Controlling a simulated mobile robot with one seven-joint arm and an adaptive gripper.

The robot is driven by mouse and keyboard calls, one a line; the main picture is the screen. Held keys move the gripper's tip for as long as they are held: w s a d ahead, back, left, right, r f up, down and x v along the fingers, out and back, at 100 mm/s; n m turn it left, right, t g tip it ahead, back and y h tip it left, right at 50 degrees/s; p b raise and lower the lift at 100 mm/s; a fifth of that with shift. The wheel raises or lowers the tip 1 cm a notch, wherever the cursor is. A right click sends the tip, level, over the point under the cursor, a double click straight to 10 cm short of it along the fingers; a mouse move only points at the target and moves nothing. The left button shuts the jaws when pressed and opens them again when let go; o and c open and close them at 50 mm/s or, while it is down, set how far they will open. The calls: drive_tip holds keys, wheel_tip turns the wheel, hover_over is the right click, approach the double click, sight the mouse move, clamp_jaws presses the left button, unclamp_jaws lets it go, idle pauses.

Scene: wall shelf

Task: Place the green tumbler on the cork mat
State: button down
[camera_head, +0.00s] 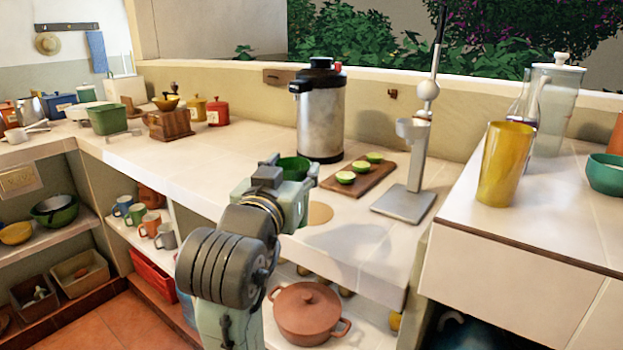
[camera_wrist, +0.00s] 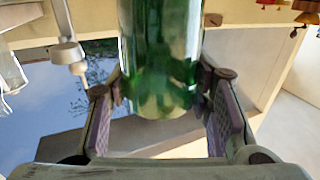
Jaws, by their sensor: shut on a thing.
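The green tumbler (camera_wrist: 160,60) is between the two fingers of my gripper (camera_wrist: 163,88) in the wrist view, and the fingers are shut on it. In the head view only its green upper part (camera_head: 294,165) shows behind my gripper (camera_head: 288,180), which hides the rest. The cork mat (camera_head: 321,213) is a round tan disc on the white tiled counter, just right of and below my gripper in the picture. I cannot tell how high the tumbler is above the counter. The cork mat is not identifiable in the wrist view.
A cutting board (camera_head: 358,180) with lime halves, a metal urn (camera_head: 321,115) and a grey press stand (camera_head: 405,198) are close to the mat. A yellow tumbler (camera_head: 505,165) stands on the raised counter at right. A terracotta pot (camera_head: 309,314) is on the shelf below.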

drive_tip(key=w+d+f+p, duration=0.2)
drive_tip(key=w+d+f, duration=0.1)
drive_tip(key=w, duration=0.8)
drive_tip(key=shift+w+f, duration=0.2)
drive_tip(key=shift+f, duration=0.6)
drive_tip(key=shift+f, duration=0.15)
drive_tip(key=c, duration=0.8)
unclamp_jaws()
